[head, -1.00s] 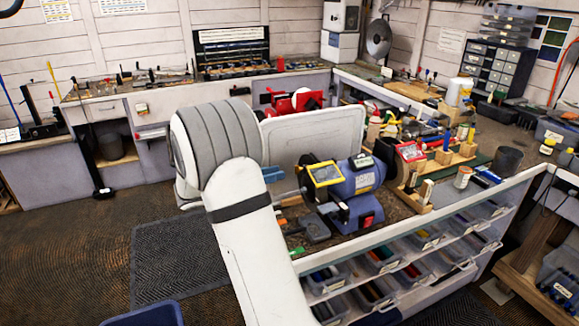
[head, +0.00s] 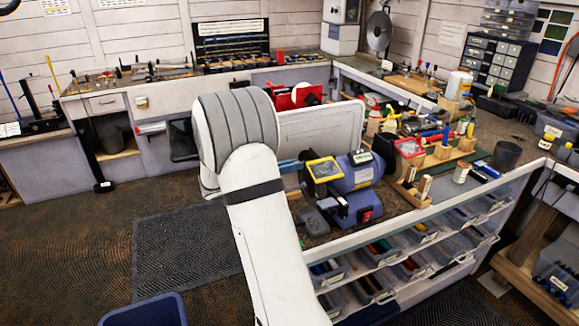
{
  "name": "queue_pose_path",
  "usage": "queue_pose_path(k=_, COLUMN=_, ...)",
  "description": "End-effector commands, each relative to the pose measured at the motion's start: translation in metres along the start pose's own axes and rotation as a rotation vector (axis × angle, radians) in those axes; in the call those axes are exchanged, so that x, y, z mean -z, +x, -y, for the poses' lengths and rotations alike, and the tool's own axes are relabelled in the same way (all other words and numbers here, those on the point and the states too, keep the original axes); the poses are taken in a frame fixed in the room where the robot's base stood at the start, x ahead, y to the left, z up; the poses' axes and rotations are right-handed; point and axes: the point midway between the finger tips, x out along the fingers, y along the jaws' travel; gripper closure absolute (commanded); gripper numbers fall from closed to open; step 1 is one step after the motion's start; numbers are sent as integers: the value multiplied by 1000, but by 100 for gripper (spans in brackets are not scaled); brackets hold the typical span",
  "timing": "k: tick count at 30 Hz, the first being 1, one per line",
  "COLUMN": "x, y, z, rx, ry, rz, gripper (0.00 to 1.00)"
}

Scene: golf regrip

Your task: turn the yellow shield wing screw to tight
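The yellow-framed shield (head: 325,169) is on the left side of the blue bench grinder (head: 362,172), which stands on the workbench. Its wing screw is too small or hidden to make out. A second shield, with a red frame (head: 410,147), is farther right. My white arm crosses the middle of the view and hides most of my gripper. A blue part of my gripper (head: 289,165) shows just left of the yellow shield. I cannot see its fingertips, or whether it touches anything.
The workbench holds bottles (head: 374,122), wooden holders (head: 442,153) and a dark cup (head: 506,154) to the right. Bins of coloured grips (head: 380,246) fill the shelves below the front edge. A pale panel (head: 322,130) stands behind the grinder. A blue bin (head: 145,311) is on the floor.

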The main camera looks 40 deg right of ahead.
Motion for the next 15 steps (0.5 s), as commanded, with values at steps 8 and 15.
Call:
queue_pose_path(k=8, x=0, y=-4, z=0, rx=-2, ry=2, rz=0, gripper=100)
queue_pose_path(k=15, x=1, y=-2, z=-1, rx=-5, ry=38, rz=1, gripper=100)
